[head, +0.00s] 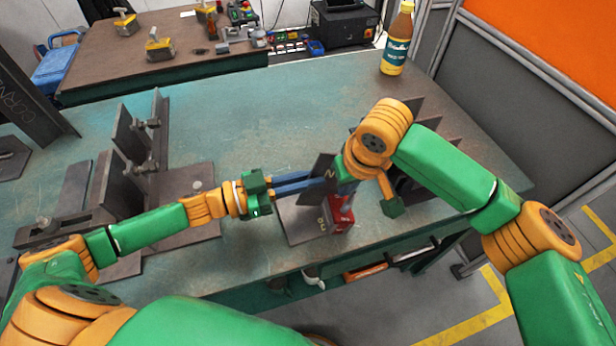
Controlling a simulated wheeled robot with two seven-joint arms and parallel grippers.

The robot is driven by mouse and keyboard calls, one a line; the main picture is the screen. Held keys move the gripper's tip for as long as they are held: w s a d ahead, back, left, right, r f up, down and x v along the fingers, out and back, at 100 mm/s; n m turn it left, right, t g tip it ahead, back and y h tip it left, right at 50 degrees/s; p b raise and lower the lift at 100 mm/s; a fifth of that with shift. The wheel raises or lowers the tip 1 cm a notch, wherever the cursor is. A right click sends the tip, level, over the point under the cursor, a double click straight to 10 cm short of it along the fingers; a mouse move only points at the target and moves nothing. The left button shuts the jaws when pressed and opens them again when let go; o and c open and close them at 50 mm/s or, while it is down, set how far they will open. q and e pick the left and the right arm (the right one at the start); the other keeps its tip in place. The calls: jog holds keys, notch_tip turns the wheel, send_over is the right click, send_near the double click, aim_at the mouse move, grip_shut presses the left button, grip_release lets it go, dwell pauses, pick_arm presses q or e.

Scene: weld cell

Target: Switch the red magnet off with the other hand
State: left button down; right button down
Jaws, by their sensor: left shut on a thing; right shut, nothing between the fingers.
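The red magnet (341,218) stands on a flat grey plate (298,226) near the front edge of the work table. A dark upright plate (322,172) with a pale mark stands at the magnet's left side. My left gripper (322,183) reaches in from the left, its long blue fingers shut on the dark plate. My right gripper (346,188) is at the top of the red magnet, shut with nothing between its fingers. My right wrist hides part of it, and I cannot tell whether it touches the magnet. The magnet's switch is hidden.
Dark steel fixtures with upright plates (135,140) stand at left. More dark plates (425,135) stand behind my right arm. A yellow bottle (397,40) is at the back right. A second table (190,52) behind holds yellow magnets. The table's middle back is clear.

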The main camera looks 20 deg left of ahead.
jog(key=shift+d, duration=0.75)
dwell(1.1)
jog(key=shift+s+d+f, duration=0.1)
jog(key=shift+s+d, duration=0.55)
jog(key=shift+d, duration=0.15)
dwell(1.8)
jog(key=shift+w, duration=0.1)
notch_tip(320, 180, up, 7)
jog(key=shift+w+a, duration=0.2)
dwell(0.6)
notch_tip(320, 180, down, 7)
jog(key=w+n+g+y, duration=0.1)
jog(key=n, duration=0.5)
dwell(0.4)
